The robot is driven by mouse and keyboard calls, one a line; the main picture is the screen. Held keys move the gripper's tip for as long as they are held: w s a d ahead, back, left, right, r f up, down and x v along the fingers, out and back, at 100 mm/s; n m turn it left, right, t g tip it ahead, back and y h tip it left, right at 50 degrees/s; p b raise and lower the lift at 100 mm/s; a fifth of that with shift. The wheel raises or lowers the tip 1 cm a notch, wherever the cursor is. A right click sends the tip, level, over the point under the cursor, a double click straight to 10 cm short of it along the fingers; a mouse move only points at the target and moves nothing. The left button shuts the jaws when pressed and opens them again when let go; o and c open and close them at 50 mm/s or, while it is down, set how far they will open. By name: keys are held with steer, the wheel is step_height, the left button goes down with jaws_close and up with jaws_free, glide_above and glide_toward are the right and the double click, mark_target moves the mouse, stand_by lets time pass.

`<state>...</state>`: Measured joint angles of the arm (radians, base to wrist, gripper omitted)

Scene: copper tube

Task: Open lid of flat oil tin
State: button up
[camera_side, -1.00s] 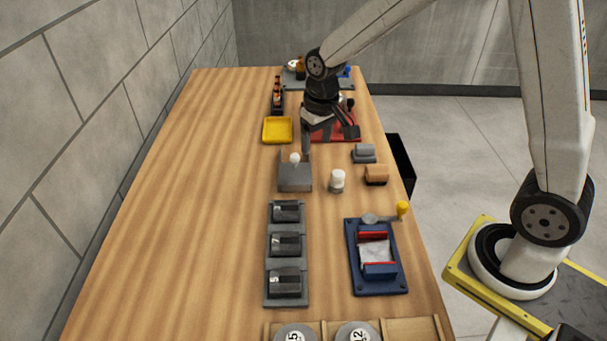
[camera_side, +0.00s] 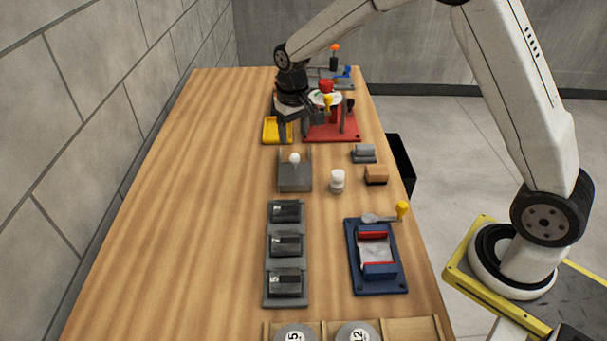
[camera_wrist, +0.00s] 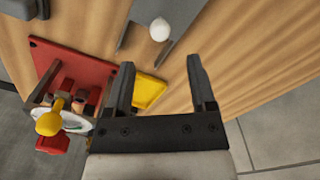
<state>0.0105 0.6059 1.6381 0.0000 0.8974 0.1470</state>
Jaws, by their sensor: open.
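A low grey box with a white ball knob (camera_side: 294,184) stands mid-table in the side view and is probably the oil tin. No label shows, so I cannot be sure. Its knob is upright and the top looks closed. In the wrist view its grey surface and white knob (camera_wrist: 160,30) are at the top edge, beyond my fingertips. My gripper (camera_side: 300,129) hangs behind the box, near the yellow tray. In the wrist view my gripper (camera_wrist: 160,63) has its fingers wide apart with nothing between them but tray edge and wood.
A yellow tray (camera_wrist: 148,92) lies under my fingers. A red base (camera_side: 345,135) with a gauge and a yellow knob stands to its right. A white cylinder (camera_side: 337,181), small blocks (camera_side: 376,175) and a blue fixture (camera_side: 397,285) are at the right. The table's left side is clear.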

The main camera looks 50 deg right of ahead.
mark_target(294, 155)
steer(key=shift+f, duration=3.3)
jaws_close()
